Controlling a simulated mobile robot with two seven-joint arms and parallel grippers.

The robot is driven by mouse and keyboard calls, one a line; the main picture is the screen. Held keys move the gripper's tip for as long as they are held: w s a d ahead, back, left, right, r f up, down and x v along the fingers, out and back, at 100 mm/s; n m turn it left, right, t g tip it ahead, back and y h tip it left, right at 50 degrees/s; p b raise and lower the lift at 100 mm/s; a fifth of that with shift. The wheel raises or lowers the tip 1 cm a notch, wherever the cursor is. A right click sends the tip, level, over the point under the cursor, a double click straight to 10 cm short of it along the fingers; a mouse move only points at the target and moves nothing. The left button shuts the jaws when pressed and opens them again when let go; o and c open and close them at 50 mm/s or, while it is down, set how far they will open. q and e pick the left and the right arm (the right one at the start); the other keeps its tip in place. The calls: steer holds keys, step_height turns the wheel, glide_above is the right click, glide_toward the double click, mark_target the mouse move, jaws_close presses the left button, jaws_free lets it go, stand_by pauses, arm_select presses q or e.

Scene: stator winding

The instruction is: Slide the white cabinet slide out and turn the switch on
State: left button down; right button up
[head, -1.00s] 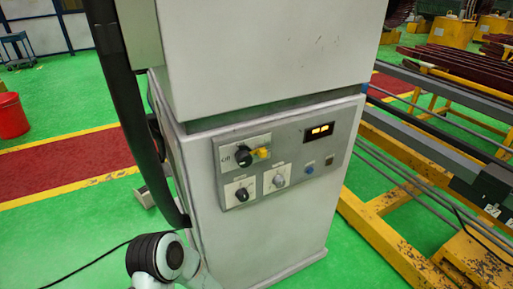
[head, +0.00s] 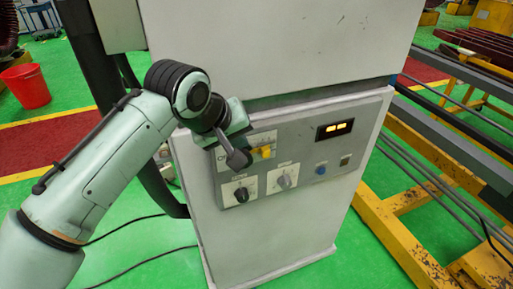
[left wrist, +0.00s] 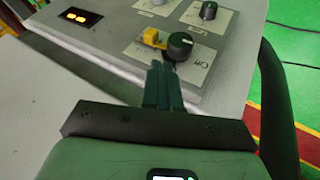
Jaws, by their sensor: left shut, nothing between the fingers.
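The white cabinet (head: 275,235) stands upright with a grey control panel (head: 305,170) on its front. A yellow slide piece (head: 262,153) sits at the top left of the panel, beside a black rotary switch. My left gripper (head: 238,157) is in front of that switch and hides it in the head view. In the left wrist view the black switch (left wrist: 180,45) sits on a plate marked "Off", with the yellow piece (left wrist: 151,36) beside it. The shut, empty fingers (left wrist: 163,72) point at the switch; I cannot tell if they touch it. My right gripper is not in view.
A black knob (head: 241,194) and a grey knob (head: 284,181) sit lower on the panel. A yellow frame (head: 395,225) stands right of the cabinet. A red bucket (head: 25,87) is far left.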

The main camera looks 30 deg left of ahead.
mark_target(266, 151)
arm_select(q)
steer(key=b+x, duration=0.1)
steer(key=x, duration=0.9)
steer(key=shift+w+f, duration=0.15)
steer(key=shift+w, duration=0.05)
steer(key=shift+w+d+p, duration=0.55)
steer(key=shift+d+p, duration=0.05)
steer(key=shift+p, duration=0.1)
steer(key=shift+w+d, duration=0.15)
steer(key=shift+w, duration=0.15)
steer(key=shift+s, duration=0.1)
